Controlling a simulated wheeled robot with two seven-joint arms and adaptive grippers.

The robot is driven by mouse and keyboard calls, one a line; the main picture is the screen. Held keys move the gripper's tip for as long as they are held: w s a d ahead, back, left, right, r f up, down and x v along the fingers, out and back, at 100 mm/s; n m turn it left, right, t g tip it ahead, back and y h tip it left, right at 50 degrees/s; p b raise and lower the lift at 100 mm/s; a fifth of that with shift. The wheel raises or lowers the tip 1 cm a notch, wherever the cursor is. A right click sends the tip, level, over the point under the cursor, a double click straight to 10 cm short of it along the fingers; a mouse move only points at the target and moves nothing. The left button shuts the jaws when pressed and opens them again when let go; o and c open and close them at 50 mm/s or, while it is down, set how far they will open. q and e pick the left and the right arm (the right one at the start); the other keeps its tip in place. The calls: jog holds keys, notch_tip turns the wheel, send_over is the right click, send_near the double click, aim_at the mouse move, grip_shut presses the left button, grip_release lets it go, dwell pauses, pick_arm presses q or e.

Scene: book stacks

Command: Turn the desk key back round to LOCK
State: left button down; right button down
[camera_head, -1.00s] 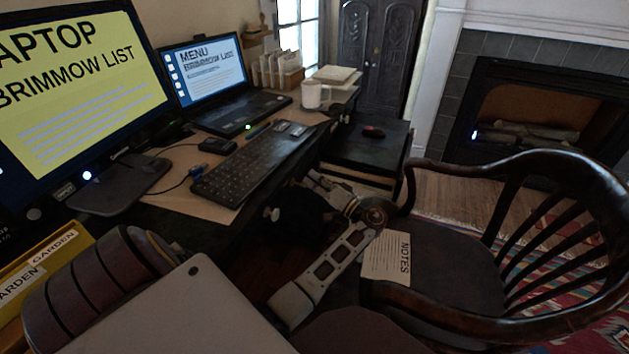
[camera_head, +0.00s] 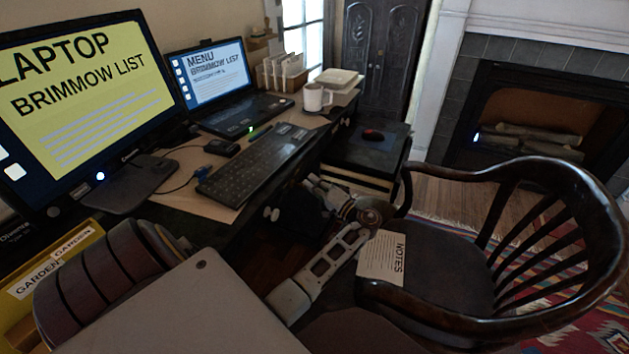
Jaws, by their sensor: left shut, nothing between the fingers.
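My left gripper (camera_head: 314,186) is shut and empty. The desk key and any LOCK marking cannot be made out; that part of the desk front is dark and partly behind my arm. A pale round knob (camera_head: 271,213) shows on the desk front, left of the gripper. I cannot tell whether the fingers touch anything. My right gripper is not in view.
A wooden armchair (camera_head: 560,305) with a NOTES sheet (camera_head: 383,258) on it stands close on the right. The desk top holds a monitor (camera_head: 85,105), laptop (camera_head: 210,75), keyboard (camera_head: 255,163) and white mug (camera_head: 316,97).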

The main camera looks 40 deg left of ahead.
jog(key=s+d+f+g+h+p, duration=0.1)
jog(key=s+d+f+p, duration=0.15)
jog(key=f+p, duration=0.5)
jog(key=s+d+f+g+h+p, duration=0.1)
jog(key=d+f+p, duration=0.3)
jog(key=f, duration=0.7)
pick_arm(q)
jog(key=f+m+h+p, duration=0.1)
jog(key=m+p, duration=0.1)
jog(key=m, duration=0.2)
jog(key=m+h+p, duration=0.1)
jog(key=m+p, duration=0.1)
jog(key=m, duration=0.1)
jog(key=s+f+m+h+p, duration=0.1)
jog(key=m+h+p, duration=0.1)
jog(key=m, duration=0.2)
jog(key=shift+s+d+f+m+g, duration=0.1)
jog(key=shift+d+f+m+g, duration=0.05)
jog(key=shift+f+m+g, duration=0.2)
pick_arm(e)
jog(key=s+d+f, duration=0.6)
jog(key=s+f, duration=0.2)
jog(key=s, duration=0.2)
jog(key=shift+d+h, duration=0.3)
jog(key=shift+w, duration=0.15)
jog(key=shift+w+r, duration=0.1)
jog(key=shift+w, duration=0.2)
